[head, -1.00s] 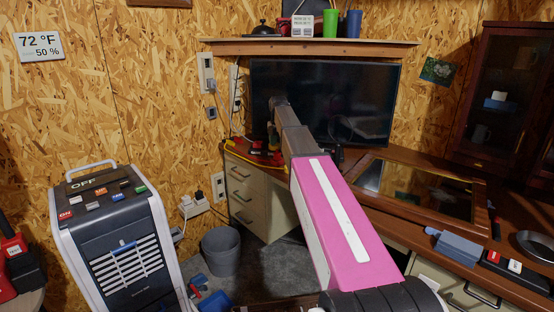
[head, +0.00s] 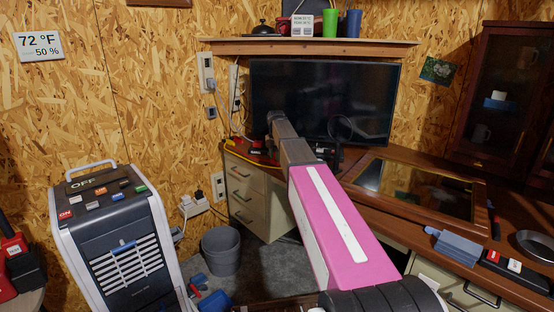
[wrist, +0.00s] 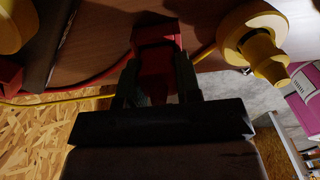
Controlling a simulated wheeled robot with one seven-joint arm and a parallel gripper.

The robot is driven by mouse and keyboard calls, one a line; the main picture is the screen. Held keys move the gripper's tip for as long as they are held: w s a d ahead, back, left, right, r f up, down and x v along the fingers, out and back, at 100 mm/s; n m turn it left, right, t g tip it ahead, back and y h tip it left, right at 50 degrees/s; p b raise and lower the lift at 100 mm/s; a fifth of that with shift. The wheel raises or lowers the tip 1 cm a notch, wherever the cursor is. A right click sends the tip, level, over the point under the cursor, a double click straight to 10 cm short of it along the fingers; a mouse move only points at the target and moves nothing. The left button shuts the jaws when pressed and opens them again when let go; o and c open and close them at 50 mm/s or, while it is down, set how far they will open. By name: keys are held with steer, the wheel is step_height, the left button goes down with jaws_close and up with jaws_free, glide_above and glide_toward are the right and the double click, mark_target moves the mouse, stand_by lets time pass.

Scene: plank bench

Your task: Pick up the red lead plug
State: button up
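A red plug (wrist: 157,62) is in the upper middle of the wrist view, in front of a brown wooden surface. My gripper (wrist: 157,72) has one dark finger on each side of it. The fingers look very close to its sides, but shadow hides whether they press on it. In the head view my arm (head: 328,215) reaches to the bench corner in front of the dark screen, and the fingertips are not clear there.
A yellow plug-like part (wrist: 256,42) is close on the right in the wrist view, with another yellow part (wrist: 14,25) at upper left. Red and yellow cables run beside the plug. The screen (head: 330,90) stands behind my arm's end.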

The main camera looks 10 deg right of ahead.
steer(key=shift+r, duration=0.2)
steer(key=shift+r, duration=0.25)
step_height(320, 180, up, 4)
steer(key=shift+f, duration=0.2)
steer(key=s+a+r, duration=0.6)
steer(key=a, duration=0.2)
steer(key=w+m, duration=0.3)
steer(key=w, duration=0.4)
steer(key=w+r+m, duration=0.1)
steer(key=w+m, duration=0.3)
steer(key=w, duration=0.4)
steer(key=w+m, duration=0.4)
steer(key=w, duration=0.3)
steer(key=shift+w+d+r, duration=0.25)
steer(key=shift+w+d, duration=0.05)
steer(key=shift+d, duration=0.05)
steer(key=shift+f, duration=0.2)
steer(key=shift+f, duration=2.7)
steer(key=shift+f, duration=1.7)
